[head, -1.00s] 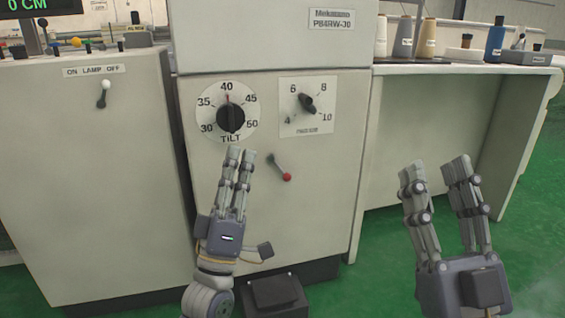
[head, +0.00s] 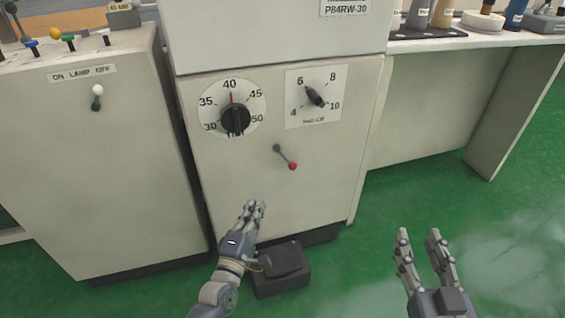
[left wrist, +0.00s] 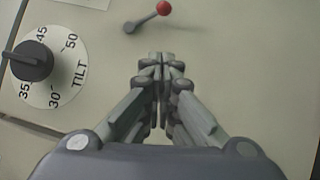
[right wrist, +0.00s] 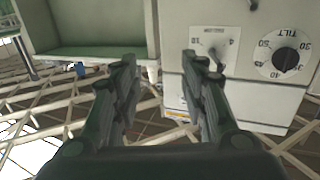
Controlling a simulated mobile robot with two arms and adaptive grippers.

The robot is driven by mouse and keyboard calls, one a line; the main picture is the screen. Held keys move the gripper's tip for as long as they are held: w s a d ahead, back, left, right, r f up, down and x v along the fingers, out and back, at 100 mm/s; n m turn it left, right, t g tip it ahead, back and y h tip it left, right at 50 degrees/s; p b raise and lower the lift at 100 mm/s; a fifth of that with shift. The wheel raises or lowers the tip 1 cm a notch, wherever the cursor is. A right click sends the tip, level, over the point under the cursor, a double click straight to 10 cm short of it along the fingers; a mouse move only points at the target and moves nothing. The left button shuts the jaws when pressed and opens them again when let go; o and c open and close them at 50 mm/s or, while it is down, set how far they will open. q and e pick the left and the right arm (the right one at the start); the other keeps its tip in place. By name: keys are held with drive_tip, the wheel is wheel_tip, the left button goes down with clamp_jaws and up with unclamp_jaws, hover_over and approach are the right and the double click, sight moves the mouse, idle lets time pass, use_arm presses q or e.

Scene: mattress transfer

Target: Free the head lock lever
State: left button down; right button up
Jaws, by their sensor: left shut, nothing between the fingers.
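The head lock lever (head: 285,157) is a short dark lever with a red ball end on the cream machine's front panel, below the two dials. It slants down to the right in the head view. It also shows at the top of the left wrist view (left wrist: 148,18). My left gripper (head: 256,204) is shut and empty, below and left of the lever and apart from it. Its shut fingertips also show in the left wrist view (left wrist: 161,60). My right gripper (head: 419,233) is open and empty, in front of the floor to the right of the machine.
The tilt dial (head: 235,118) and a second dial (head: 315,97) sit above the lever. A cabinet with a white-tipped lamp switch (head: 97,97) stands at left. A black foot box (head: 281,270) lies on the green floor. A white bench (head: 450,100) stands at right.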

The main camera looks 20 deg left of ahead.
use_arm(q)
drive_tip(key=shift+f, duration=0.15)
use_arm(e)
drive_tip(key=shift+f, duration=0.15)
use_arm(q)
drive_tip(key=b, duration=0.3)
approach(288, 160)
drive_tip(key=w+a+f, duration=0.2)
drive_tip(key=a+f, duration=0.1)
drive_tip(key=a, duration=0.2)
drive_tip(key=shift+w+d+r, duration=0.25)
drive_tip(key=shift+w+d, duration=0.5)
drive_tip(key=shift+w, duration=0.25)
drive_tip(key=shift+w+d+r, duration=0.25)
drive_tip(key=shift+w+d, duration=0.55)
drive_tip(key=shift+w, duration=0.15)
use_arm(e)
drive_tip(key=s+r+t+y, duration=0.1)
drive_tip(key=s+r+t, duration=0.1)
drive_tip(key=r+t, duration=0.2)
drive_tip(key=s+r+t+y, duration=0.1)
drive_tip(key=s+r+t, duration=0.2)
drive_tip(key=r, duration=0.7)
drive_tip(key=shift+a+t+y, duration=0.3)
drive_tip(key=shift+t+y, duration=0.1)
drive_tip(key=shift+t, duration=0.3)
